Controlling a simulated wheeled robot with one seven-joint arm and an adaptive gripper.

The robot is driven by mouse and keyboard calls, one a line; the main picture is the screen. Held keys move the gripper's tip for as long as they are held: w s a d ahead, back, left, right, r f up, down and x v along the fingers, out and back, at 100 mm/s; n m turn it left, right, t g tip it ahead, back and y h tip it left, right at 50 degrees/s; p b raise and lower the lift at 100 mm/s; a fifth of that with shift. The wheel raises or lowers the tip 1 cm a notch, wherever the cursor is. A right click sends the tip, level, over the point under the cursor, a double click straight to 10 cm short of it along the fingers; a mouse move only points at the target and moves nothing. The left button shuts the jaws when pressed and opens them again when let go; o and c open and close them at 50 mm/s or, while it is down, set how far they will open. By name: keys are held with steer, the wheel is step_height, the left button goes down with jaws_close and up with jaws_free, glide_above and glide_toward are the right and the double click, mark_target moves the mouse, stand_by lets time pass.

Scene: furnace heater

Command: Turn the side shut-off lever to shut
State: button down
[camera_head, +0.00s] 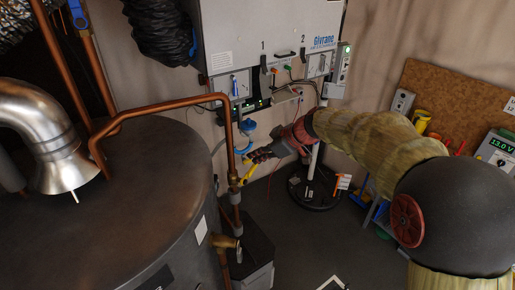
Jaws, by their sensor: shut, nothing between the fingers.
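A yellow lever (250,173) shows beside the vertical copper pipe, below the furnace cabinet, and slants in the picture. It looks like the side shut-off lever, though its valve body is hard to make out. My gripper (254,157) reaches in from the right and is shut and empty. Its dark fingertips are just above the yellow lever in the picture. I cannot tell whether they touch it. Blue handles (248,126) sit a little higher on the pipework.
The furnace cabinet (226,39) hangs on the wall above. A large dark tank (130,190) fills the left, with a copper pipe (165,106) arching over it. A brass valve (224,241) is low on the tank's side. A corkboard (452,92) stands right.

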stand_by(0.3)
steer(key=b, duration=0.1)
steer(key=f+b, duration=0.1)
steer(key=b, duration=0.1)
steer(key=f+g+b, duration=0.1)
steer(key=shift+w+d+f+m+y+b, duration=0.1)
steer(key=shift+w+d+m+y+b, duration=0.2)
steer(key=shift+m+b, duration=0.1)
steer(key=shift+s+a, duration=0.1)
